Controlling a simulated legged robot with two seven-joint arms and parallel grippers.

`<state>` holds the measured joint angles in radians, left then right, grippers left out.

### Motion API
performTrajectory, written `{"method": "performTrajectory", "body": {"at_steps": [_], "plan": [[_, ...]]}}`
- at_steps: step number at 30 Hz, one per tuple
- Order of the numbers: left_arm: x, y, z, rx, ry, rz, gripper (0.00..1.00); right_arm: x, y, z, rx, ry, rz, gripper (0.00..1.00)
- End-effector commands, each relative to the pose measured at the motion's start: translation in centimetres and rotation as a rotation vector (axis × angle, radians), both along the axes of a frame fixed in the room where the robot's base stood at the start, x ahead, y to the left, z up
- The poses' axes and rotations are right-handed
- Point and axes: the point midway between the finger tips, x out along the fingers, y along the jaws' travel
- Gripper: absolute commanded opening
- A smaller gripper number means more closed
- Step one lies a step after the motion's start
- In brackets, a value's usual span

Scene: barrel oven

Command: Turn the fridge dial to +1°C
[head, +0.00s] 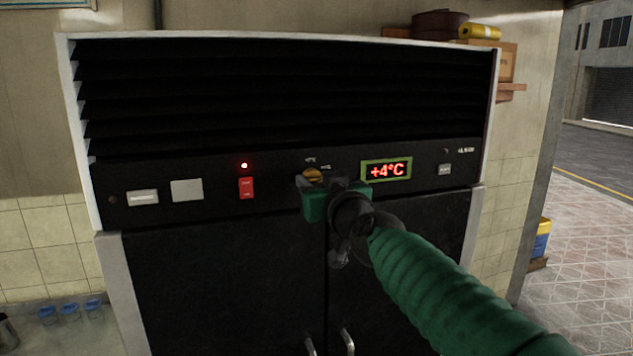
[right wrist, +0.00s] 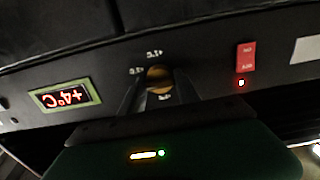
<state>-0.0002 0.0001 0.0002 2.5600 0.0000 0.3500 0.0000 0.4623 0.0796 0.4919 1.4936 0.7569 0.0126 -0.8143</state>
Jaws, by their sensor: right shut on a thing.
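The fridge (head: 220,250) is a large black cabinet with a control panel under dark louvres. Its dial (head: 313,174) is a small yellow-orange knob at the middle of the panel; it also shows in the right wrist view (right wrist: 160,80). The display (head: 386,170) in a green frame reads +4°C in red, and appears upside down in the right wrist view (right wrist: 66,97). My right gripper (head: 320,182) is at the dial, with its fingers (right wrist: 158,92) shut on either side of the knob. The gripper hides part of the dial. My left gripper is not in view.
A red switch (head: 246,188) with a lit red lamp (head: 244,166) above it sits left of the dial. Two door handles (head: 347,342) stick out below. Cups with blue tops (head: 70,312) stand at lower left. A shelf (head: 510,88) holds items at upper right.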

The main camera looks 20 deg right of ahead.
Motion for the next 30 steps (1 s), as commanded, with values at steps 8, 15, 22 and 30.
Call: {"method": "performTrajectory", "body": {"at_steps": [8, 15, 22, 30], "plan": [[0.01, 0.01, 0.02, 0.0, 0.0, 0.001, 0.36, -0.11, -0.15, 0.29, 0.0, -0.005, -0.004, 0.0], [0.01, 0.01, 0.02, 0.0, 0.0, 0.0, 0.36, -0.14, -0.15, 0.4, 0.004, -0.007, -0.005, 0.0], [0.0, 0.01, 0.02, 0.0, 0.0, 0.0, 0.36, -0.17, -0.2, 0.49, 0.011, -0.009, -0.006, 0.0], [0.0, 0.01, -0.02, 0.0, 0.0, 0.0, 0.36, -0.19, -0.21, 0.59, 0.043, -0.01, -0.006, 0.0]]}}
